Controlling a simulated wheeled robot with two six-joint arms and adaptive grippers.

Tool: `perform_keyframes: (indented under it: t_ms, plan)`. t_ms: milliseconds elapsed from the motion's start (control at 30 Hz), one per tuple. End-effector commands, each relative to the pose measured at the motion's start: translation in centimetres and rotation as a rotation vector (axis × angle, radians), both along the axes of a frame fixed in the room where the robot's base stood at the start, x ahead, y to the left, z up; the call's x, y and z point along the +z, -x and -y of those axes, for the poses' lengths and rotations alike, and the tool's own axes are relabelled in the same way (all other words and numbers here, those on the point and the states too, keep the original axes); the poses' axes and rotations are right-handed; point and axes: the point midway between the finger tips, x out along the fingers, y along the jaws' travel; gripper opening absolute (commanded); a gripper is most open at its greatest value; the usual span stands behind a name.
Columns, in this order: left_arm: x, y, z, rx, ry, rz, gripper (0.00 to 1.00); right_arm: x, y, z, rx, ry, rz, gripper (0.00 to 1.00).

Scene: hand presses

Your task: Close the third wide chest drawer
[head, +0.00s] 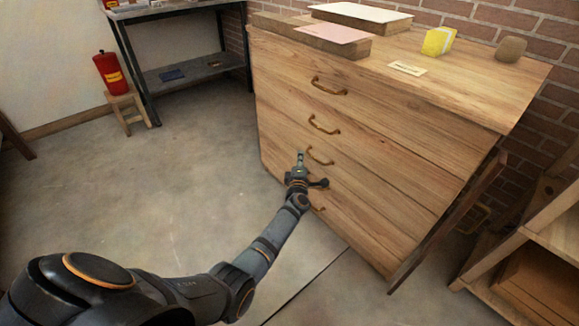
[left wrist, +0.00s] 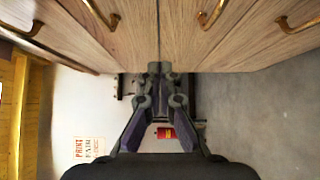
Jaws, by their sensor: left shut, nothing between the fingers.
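The wide wooden chest (head: 400,135) has several drawers stacked in its front, each with a curved brass handle. The third drawer's handle (head: 319,157) shows just right of my left gripper (head: 301,157). Any gap at this drawer is too small to tell; its front looks about flush with the others. My left gripper is shut and empty, its fingertips close to the chest front. In the left wrist view the shut fingertips (left wrist: 160,70) are at the edge of the drawer fronts (left wrist: 185,50); I cannot tell whether they touch. My arm partly hides the lower drawers. My right gripper is not in view.
On the chest top lie flat boxes (head: 335,36), a yellow block (head: 438,41), a label card (head: 407,68) and a brown object (head: 511,49). A wooden shelf (head: 535,235) stands at right. The floor left of the chest is clear.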

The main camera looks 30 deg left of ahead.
Motion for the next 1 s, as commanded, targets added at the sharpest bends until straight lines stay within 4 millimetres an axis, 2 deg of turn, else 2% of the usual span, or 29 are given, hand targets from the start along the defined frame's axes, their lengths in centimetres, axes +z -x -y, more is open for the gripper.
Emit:
perform_keyframes:
  t_ms: [33, 200, 300, 433, 767, 867, 900, 967, 1000]
  plan:
    - [0.8, 1.3, 0.6, -0.001, 0.002, 0.000, 0.00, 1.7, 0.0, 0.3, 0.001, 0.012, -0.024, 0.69]
    - [0.6, 4.8, 2.0, 0.001, 0.002, 0.001, 0.00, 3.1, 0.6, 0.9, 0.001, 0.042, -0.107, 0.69]
    - [0.4, 6.0, 2.5, 0.000, 0.001, 0.003, 0.00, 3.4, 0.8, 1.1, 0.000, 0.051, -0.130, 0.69]
    - [0.4, 6.7, 2.8, 0.000, 0.002, 0.004, 0.00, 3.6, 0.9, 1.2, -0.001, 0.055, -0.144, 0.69]
    - [0.2, 6.9, 3.0, -0.012, -0.008, -0.002, 0.00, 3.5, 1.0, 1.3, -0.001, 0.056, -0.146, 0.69]
    - [-0.1, 7.5, 4.6, -0.118, -0.082, -0.051, 0.00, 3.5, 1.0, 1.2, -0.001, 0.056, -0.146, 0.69]
    - [-0.5, 8.0, 5.8, -0.197, -0.142, -0.090, 0.00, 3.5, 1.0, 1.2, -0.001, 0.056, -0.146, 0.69]
    - [-1.4, 9.6, 8.1, -0.346, -0.258, -0.172, 0.00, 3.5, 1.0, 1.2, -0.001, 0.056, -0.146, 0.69]
    - [-2.3, 11.3, 9.7, -0.456, -0.352, -0.242, 0.00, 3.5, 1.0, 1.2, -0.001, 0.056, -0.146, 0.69]
